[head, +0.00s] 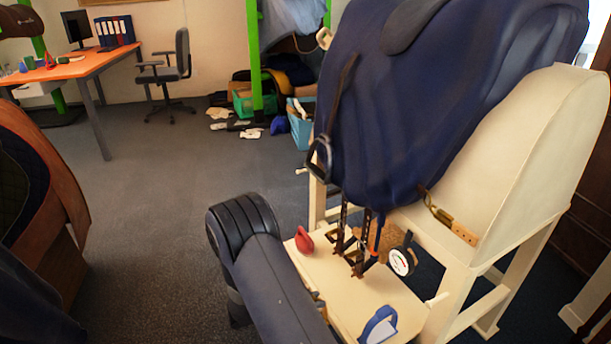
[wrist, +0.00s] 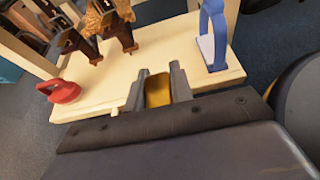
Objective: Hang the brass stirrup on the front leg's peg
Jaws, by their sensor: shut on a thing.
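My gripper (wrist: 158,88) is shut on a brass-coloured piece (wrist: 158,93), which I take to be the brass stirrup. Only a small part of it shows between the fingers, so its shape and tilt are hidden. In the head view a sliver of brass (head: 318,299) shows past my arm, over the shelf's near side. The cream saddle stand has a short peg (head: 437,299) on its near right leg and another peg (head: 302,171) at the left. I cannot tell which leg is called the front one.
A dark stirrup (head: 321,158) hangs from the blue-covered saddle. The floor at left is clear.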

